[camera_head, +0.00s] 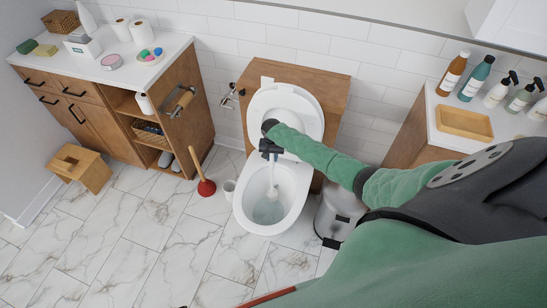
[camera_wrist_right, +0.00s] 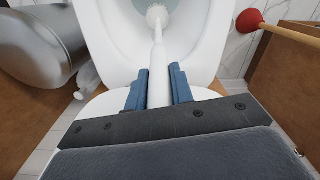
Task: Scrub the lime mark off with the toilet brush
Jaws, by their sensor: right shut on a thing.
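My right gripper (camera_head: 271,150) is above the back of the toilet bowl and is shut on the white handle of the toilet brush (camera_head: 272,184). In the right wrist view the handle runs between the blue fingers (camera_wrist_right: 159,84) of this gripper, and the round white brush head (camera_wrist_right: 157,14) is at the far end, inside the bowl. The toilet (camera_head: 242,205) has its lid up. I cannot make out a distinct lime mark inside the bowl, nor whether the bristles touch the bowl wall. My left gripper is not in view.
A red plunger (camera_head: 206,187) and a small white holder (camera_head: 229,187) stand on the floor left of the toilet. A metal bin (camera_head: 335,215) stands close on its right. A wooden cabinet (camera_head: 103,147) is at left; a counter with bottles (camera_head: 468,92) is at right.

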